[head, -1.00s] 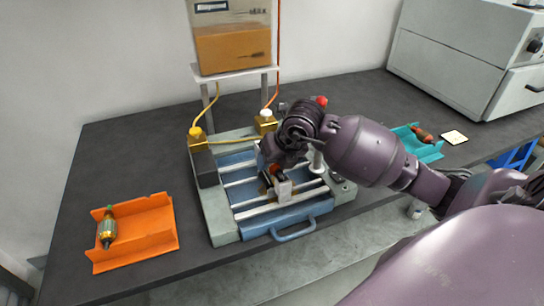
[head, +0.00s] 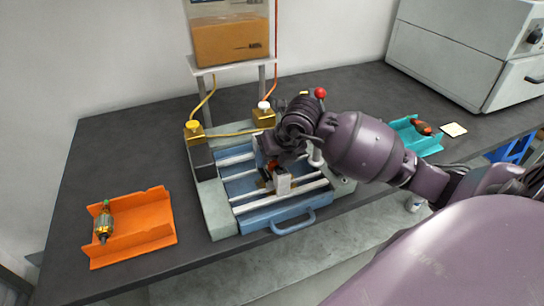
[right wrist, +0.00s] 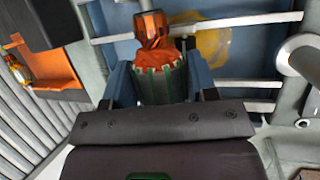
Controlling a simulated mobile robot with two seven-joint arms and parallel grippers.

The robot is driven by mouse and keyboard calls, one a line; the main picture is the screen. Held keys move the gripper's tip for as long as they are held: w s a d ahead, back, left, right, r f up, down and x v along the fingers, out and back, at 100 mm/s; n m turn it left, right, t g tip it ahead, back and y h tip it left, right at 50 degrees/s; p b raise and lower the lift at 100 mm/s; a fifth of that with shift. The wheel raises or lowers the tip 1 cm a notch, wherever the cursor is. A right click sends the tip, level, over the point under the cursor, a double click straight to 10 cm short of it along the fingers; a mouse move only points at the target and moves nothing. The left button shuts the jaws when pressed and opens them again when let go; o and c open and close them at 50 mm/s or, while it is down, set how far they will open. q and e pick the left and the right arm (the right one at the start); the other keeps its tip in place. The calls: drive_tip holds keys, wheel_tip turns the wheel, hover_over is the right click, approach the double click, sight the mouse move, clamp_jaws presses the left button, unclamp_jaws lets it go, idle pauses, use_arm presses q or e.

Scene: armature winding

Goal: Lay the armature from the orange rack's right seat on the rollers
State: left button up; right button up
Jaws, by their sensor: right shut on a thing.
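My right gripper (head: 274,178) is over the blue tray of the roller machine and shut on an armature. In the right wrist view the armature (right wrist: 160,82) has a dark green slotted core and orange-red windings, between the two fingers. In the head view only a bit of orange-red (head: 272,164) shows under my wrist. Pale rollers (head: 250,207) run across the machine. I cannot tell whether the armature touches them. The orange rack (head: 146,225) stands at left, its right seat empty; another armature (head: 104,222) lies in its left seat. My left gripper is out of view.
A teal rack (head: 416,138) with a reddish armature (head: 422,128) is at right, behind my forearm. Brass-coloured valve blocks (head: 195,134) and a reservoir (head: 231,40) on a stand are at the back. A red knob (head: 320,92) rises beside my wrist. A grey cabinet (head: 460,55) is back right.

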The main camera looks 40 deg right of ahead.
drive_tip(key=o, duration=0.8)
drive_tip(key=shift+c, duration=0.2)
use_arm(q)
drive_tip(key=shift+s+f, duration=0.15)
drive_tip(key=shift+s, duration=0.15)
use_arm(e)
drive_tip(key=o, duration=0.5)
drive_tip(key=shift+c, duration=0.2)
drive_tip(key=shift+f, duration=0.1)
drive_tip(key=shift+s+r, duration=0.15)
drive_tip(key=shift+r, duration=0.2)
drive_tip(key=v, duration=0.4)
drive_tip(key=shift+d+r+p, duration=0.1)
drive_tip(key=shift+r+p, duration=0.05)
drive_tip(key=shift+p, duration=0.2)
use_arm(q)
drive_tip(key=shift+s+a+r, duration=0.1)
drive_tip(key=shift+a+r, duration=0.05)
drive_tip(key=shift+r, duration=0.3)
use_arm(e)
drive_tip(key=v, duration=0.6)
